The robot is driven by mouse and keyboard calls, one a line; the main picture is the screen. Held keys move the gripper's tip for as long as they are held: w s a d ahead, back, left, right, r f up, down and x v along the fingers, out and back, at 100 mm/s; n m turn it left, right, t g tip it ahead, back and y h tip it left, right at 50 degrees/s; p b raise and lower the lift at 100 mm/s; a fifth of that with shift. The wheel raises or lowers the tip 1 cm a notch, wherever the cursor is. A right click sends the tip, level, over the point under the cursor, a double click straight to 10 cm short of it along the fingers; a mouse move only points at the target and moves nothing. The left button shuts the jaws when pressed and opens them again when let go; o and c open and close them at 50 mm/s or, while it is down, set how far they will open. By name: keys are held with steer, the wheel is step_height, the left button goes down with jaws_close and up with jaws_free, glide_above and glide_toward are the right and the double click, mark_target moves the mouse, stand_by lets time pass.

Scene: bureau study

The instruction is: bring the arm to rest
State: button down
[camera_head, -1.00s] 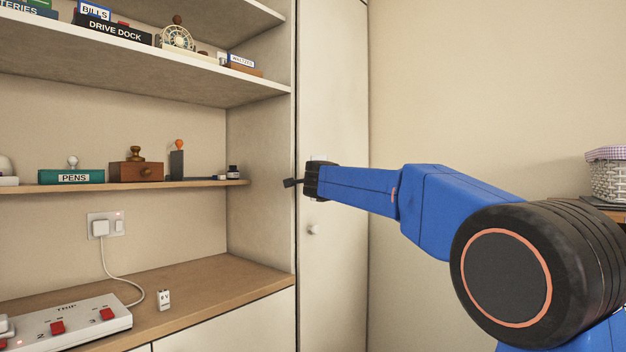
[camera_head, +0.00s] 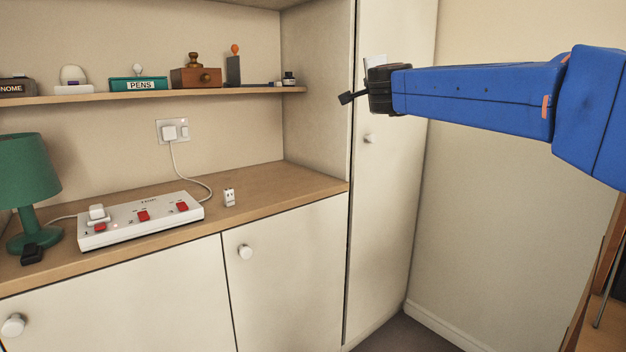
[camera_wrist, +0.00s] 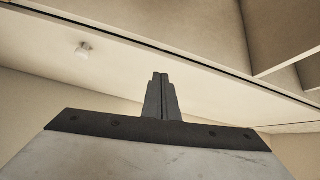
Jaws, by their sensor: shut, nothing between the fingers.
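My blue arm reaches in from the right in the head view, with my gripper (camera_head: 347,98) at its far left end. The gripper is in front of the tall cream cupboard door (camera_head: 385,200), near its left edge and above its round knob (camera_head: 369,138). In the wrist view my gripper (camera_wrist: 161,78) shows its two dark fingers pressed together, with nothing between them. A pale knob (camera_wrist: 83,50) shows at upper left in that view, apart from the fingers.
The space in front of the cupboards looks clear.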

steer(key=s+f+n+g+y, duration=0.6)
steer(key=s+f+n, duration=0.7)
steer(key=s+f, duration=0.8)
steer(key=s+d+f+n+g+h, duration=0.1)
steer(key=s+d+f+g, duration=0.3)
steer(key=s+f, duration=0.9)
steer(key=s+d+f+n+g+h, duration=0.2)
steer(key=s+d+f, duration=0.5)
steer(key=s+f, duration=0.6)
steer(key=shift+s+d+f+g+h, duration=0.2)
steer(key=shift+s+d+g+h, duration=0.05)
steer(key=shift+s+g+h, duration=0.7)
